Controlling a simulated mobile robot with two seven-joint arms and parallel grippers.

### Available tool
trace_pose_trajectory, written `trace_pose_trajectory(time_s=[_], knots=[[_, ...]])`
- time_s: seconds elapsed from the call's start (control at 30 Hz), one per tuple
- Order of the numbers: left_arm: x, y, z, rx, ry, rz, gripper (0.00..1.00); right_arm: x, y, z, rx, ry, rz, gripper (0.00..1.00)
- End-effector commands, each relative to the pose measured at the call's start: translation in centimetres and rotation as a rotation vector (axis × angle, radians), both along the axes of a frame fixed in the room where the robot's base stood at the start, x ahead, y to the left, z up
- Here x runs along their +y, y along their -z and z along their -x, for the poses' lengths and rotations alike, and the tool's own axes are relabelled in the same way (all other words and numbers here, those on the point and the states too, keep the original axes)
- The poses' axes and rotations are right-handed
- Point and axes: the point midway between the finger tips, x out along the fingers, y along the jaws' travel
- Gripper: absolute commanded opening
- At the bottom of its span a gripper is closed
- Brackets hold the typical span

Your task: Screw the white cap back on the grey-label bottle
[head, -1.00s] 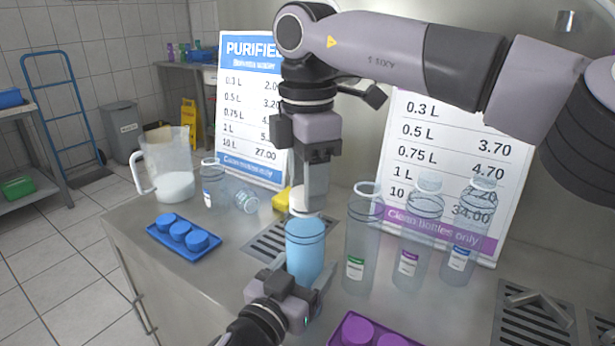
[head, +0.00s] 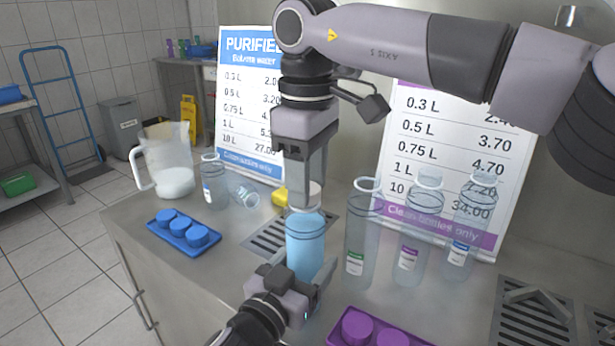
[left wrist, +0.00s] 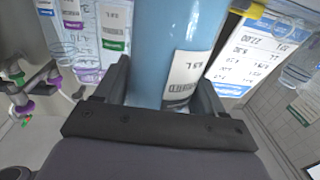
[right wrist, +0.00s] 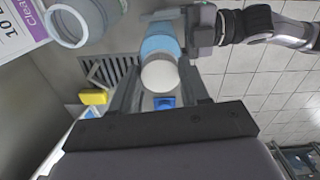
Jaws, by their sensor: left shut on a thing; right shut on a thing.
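The grey-label bottle (head: 305,245), filled with light blue, stands upright at the middle of the counter. Its label with a dark grey band shows in the left wrist view (left wrist: 185,80). My left gripper (head: 305,292) is shut around the bottle's body from the front. The white cap (head: 305,196) is at the bottle's mouth, partly hidden by my right gripper (head: 304,190), which points down and is shut on it. The cap also shows between the fingers in the right wrist view (right wrist: 160,76). I cannot tell how far down the cap sits on the neck.
Clear bottles with green (head: 360,245), purple (head: 418,240) and blue labels (head: 470,230) stand close on the right. A purple cap tray (head: 335,338) is in front; a blue cap tray (head: 172,236), pitcher (head: 168,165) and more bottles are left. Price signs stand behind.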

Motion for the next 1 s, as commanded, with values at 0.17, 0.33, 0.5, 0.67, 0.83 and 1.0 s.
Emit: trace_pose_trajectory(time_s=[0.17,0.33,0.5,0.67,0.83,1.0], knots=[[0.0,0.1,0.0,0.001,-0.001,-0.002,0.00,0.0,-0.1,0.0,-0.003,-0.001,-0.001,0.62],[0.0,0.1,0.0,0.001,-0.001,-0.002,0.00,0.0,-0.1,0.0,-0.001,-0.002,0.000,0.71],[0.0,0.1,0.0,0.001,-0.001,-0.002,0.00,0.0,-0.3,0.0,-0.002,-0.003,0.000,0.71],[0.0,0.1,0.0,0.001,-0.001,-0.002,0.00,0.1,-2.2,-0.1,-0.005,-0.002,-0.002,0.71],[0.0,0.1,0.0,0.002,-0.001,-0.001,0.00,0.1,-4.1,0.0,-0.003,-0.003,0.000,0.71],[0.0,0.1,0.0,0.002,-0.001,-0.001,0.00,0.0,-4.6,0.0,-0.001,-0.003,0.000,0.71]])
